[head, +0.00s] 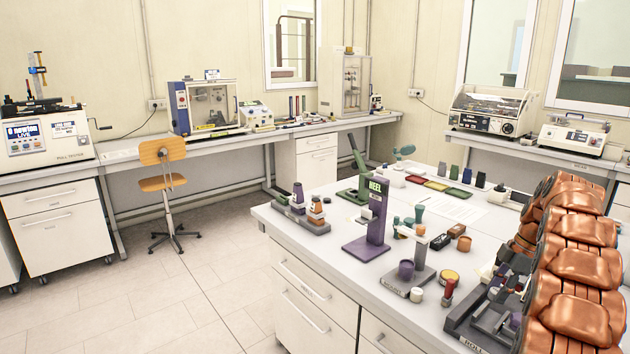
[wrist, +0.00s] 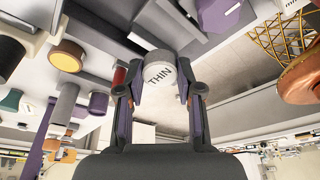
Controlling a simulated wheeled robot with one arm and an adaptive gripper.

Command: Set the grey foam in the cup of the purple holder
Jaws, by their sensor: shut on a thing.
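A light grey cylinder marked THIN, which I take as the grey foam (wrist: 158,72), is between the fingers of my gripper (wrist: 160,92) in the wrist view. The gripper is shut on it. In the head view my copper-coloured arm covers much of the right side, and the foam is hard to make out there. Two purple things stand on the near bench: a tall purple stand marked HEEL (head: 376,222) and a purple cup (head: 405,270) on a grey stand. I cannot tell which is the purple holder. A purple labelled part (wrist: 218,14) shows just beyond the foam in the wrist view.
A dark device marked ROLL (head: 478,320) sits close to my arm at the bench's front edge. A grey rack (head: 300,220) stands at the left.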

